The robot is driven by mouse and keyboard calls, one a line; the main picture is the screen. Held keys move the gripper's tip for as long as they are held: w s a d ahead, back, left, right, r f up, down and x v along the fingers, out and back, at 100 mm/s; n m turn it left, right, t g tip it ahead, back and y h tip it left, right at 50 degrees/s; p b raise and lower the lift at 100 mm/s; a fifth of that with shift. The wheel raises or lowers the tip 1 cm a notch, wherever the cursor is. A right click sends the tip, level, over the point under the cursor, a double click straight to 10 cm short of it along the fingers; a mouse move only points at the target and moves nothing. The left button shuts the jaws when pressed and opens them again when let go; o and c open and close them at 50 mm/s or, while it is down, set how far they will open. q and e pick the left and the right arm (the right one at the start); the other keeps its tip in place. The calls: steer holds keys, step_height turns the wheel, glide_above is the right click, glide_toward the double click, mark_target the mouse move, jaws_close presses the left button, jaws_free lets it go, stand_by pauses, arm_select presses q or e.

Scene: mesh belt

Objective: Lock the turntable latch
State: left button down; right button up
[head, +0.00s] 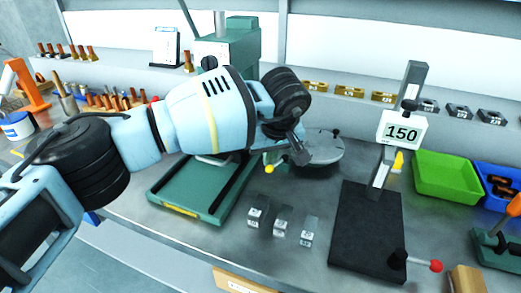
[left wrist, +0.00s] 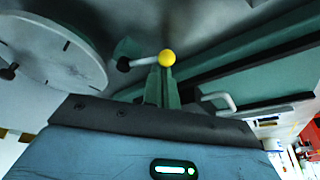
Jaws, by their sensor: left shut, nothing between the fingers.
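The turntable (head: 325,150) is a round grey disc behind my left gripper in the head view; it also shows at the left of the left wrist view (left wrist: 50,50). A latch lever with a yellow ball (head: 268,169) sits at its left side. In the left wrist view the yellow ball (left wrist: 166,58) ends a short rod from a dark pivot. My left gripper (head: 300,155) is shut and empty, pointing down between ball and disc in the head view. In the left wrist view its fingertips (left wrist: 164,72) appear close to the ball; I cannot tell whether they touch.
A green machine base (head: 175,195) lies left of the lever. Several small metal blocks (head: 281,221) stand in front. A black plate (head: 365,235) with a "150" display (head: 402,131) stands right, beside a green bin (head: 447,177). Bench space between blocks and plate is narrow.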

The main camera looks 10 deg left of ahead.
arm_select(q)
steer(key=shift+s+d+r+n, duration=0.1)
steer(key=shift+s+d+n, duration=0.1)
steer(key=shift+n, duration=0.3)
steer(key=shift+s+d+p, duration=0.1)
steer(key=shift+d+p, duration=0.05)
steer(key=shift+p, duration=0.2)
arm_select(e)
steer(key=shift+s+d+r, duration=0.15)
steer(key=shift+s+r, duration=0.15)
steer(key=shift+r, duration=0.1)
arm_select(q)
steer(key=shift+f, duration=0.2)
arm_select(e)
steer(key=shift+w, duration=0.1)
arm_select(q)
steer(key=shift+w+b, duration=0.45)
steer(key=shift+w, duration=0.4)
arm_select(e)
steer(key=shift+s+f, duration=0.2)
steer(key=shift+f, duration=0.25)
